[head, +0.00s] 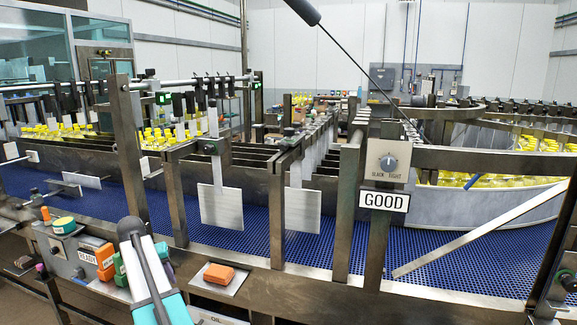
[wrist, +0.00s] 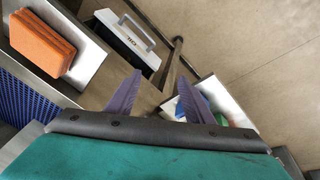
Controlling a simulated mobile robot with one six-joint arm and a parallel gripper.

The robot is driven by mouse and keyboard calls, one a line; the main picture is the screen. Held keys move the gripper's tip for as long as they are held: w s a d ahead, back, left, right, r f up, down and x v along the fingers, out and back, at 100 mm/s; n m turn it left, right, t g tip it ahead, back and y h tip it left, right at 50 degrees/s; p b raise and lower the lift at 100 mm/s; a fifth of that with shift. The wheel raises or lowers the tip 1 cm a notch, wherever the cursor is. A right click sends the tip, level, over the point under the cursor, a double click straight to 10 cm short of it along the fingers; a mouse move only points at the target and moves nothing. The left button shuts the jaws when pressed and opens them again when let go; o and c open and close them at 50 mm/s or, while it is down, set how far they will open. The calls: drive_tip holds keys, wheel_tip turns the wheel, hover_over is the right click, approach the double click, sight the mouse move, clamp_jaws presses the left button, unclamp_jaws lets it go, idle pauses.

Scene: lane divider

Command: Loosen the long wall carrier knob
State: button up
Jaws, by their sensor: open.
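A grey dial knob (head: 389,162) sits on a pale plate marked with slack and tight, above a GOOD sign (head: 384,201). Smaller dark knobs or clamps are on the rail carriers, one of them a dark clamp (head: 211,147) above a hanging pale plate (head: 221,206). I cannot tell which one is the long wall carrier knob. My gripper (wrist: 158,94) is open and empty in the wrist view, its two purple fingers apart over the floor and side trays. It is far from these knobs.
The blue mesh belt (head: 340,256) runs across behind a steel front rail. An orange block (head: 219,273) lies on a front ledge; it also shows in the wrist view (wrist: 43,43). A container marked OIL (wrist: 131,38) is below. Steel posts and a slanted bar (head: 480,240) stand around the belt.

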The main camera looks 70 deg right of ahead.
drive_tip(key=s+d+r+m+h+p, duration=0.1)
drive_tip(key=s+d+r, duration=0.4)
drive_tip(key=r, duration=0.6)
drive_tip(key=s+d+r+m+t+h+p, duration=0.1)
drive_tip(key=s+d+r+m+p, duration=0.15)
drive_tip(key=d+r, duration=0.6)
drive_tip(key=s+d+r+h+p, duration=0.1)
drive_tip(key=s+d+r, duration=0.35)
drive_tip(key=r, duration=0.75)
drive_tip(key=s+d+r+m+h+p, duration=0.2)
drive_tip(key=s+d+r, duration=0.2)
drive_tip(key=s+r, duration=1)
drive_tip(key=m+p, duration=0.2)
approach(289, 129)
drive_tip(key=v, duration=0.3)
drive_tip(key=shift+w+d+g+h, duration=0.2)
drive_tip(key=shift+w+g+h, duration=0.15)
drive_tip(key=shift+w, duration=0.2)
drive_tip(key=shift+d+f, duration=0.1)
drive_tip(key=shift+p+x, duration=2.55)
drive_tip(key=shift+x, duration=4.2)
